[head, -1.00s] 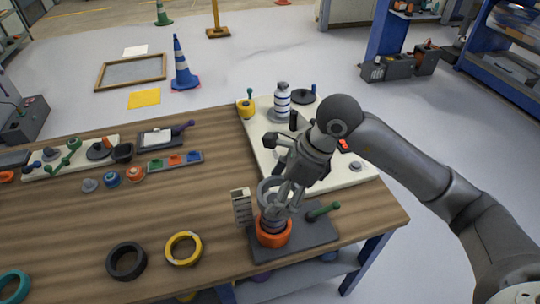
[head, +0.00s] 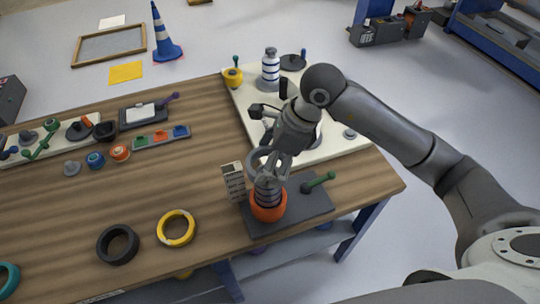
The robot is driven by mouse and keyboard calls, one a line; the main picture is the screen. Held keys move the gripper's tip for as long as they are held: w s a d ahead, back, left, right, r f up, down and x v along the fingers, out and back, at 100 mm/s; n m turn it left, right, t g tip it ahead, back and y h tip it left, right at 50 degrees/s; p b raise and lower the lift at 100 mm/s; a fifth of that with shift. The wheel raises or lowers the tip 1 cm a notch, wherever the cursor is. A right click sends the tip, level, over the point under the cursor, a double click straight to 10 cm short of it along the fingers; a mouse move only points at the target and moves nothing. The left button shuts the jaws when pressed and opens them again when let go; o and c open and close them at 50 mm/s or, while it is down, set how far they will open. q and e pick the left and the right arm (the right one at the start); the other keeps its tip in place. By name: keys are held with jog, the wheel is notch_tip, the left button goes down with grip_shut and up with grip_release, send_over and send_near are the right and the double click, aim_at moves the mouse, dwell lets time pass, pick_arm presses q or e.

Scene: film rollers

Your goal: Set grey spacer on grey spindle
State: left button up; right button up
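The grey spindle (head: 267,191) stands upright in an orange collar (head: 268,211) on a dark base plate near the table's front right. The grey spacer (head: 256,160) is a ring at my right gripper (head: 270,172), close above the spindle top. My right gripper comes from above and right, its fingers pointing down and appearing closed on the ring's side. The fingers hide part of the ring and spindle top, so I cannot tell whether the ring touches the spindle. My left gripper is not in view.
A green-handled lever (head: 318,183) sticks out beside the spindle. A small grey display panel (head: 233,181) stands to its left. A black ring (head: 117,245) and a yellow ring (head: 176,229) lie on the table (head: 60,215). A white board (head: 340,150) with parts lies behind.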

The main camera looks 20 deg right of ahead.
jog(key=shift+f, duration=0.7)
jog(key=shift+f+b, duration=0.8)
jog(key=shift+f, duration=0.15)
jog(key=shift+f+b, duration=0.9)
jog(key=shift+b, duration=0.05)
pick_arm(q)
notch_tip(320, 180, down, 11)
jog(key=b, duration=0.7)
pick_arm(e)
notch_tip(320, 180, down, 7)
jog(key=shift+r, duration=0.1)
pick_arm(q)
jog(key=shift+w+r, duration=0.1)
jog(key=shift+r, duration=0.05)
pick_arm(e)
jog(key=o, duration=1)
jog(key=shift+c, duration=0.2)
